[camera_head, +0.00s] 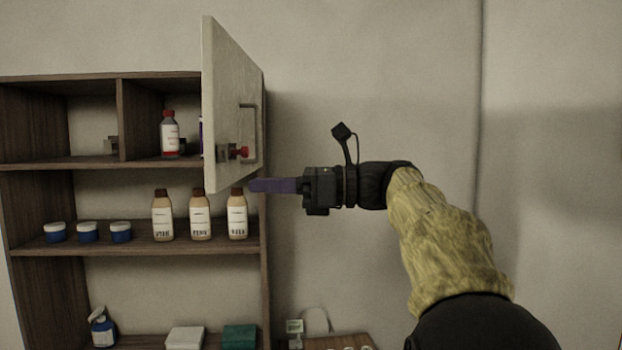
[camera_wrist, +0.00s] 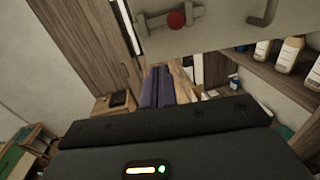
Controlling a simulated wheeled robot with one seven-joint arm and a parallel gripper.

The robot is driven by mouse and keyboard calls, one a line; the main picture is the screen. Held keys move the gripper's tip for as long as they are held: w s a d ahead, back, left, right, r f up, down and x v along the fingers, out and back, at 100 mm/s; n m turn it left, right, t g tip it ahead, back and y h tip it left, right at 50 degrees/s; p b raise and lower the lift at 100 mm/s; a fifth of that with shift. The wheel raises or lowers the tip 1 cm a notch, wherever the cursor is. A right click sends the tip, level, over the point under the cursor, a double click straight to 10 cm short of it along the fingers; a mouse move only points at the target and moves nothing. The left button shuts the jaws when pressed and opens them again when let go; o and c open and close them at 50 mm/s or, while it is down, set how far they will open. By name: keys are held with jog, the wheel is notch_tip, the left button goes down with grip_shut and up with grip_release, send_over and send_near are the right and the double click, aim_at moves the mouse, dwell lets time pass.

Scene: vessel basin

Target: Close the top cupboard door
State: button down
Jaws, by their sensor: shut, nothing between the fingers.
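The top cupboard door (camera_head: 225,110) is a pale panel hinged at the right side of the shelf unit, and it stands open, swung outward. It carries a bar handle (camera_head: 250,106) and a latch with a red knob (camera_head: 240,152). My gripper (camera_head: 255,185) is shut and empty, with purple fingers pointing left, near the door's lower edge. I cannot tell whether they touch it. In the wrist view the door (camera_wrist: 225,30) spans the top, with its red knob (camera_wrist: 177,19), above the closed fingers (camera_wrist: 158,85).
The wooden shelf unit (camera_head: 130,163) holds a red-capped bottle (camera_head: 169,135) in the top compartment. Several brown-capped bottles (camera_head: 200,216) and blue jars (camera_head: 88,232) stand on the middle shelf. A spray bottle (camera_head: 101,328) and boxes are below. The wall to the right is bare.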

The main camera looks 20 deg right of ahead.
aim_at(221, 185)
jog(key=p+x, duration=0.1)
jog(key=x, duration=0.3)
jog(key=shift+r, duration=0.1)
jog(key=shift+w+a, duration=0.1)
jog(key=shift+a, duration=0.05)
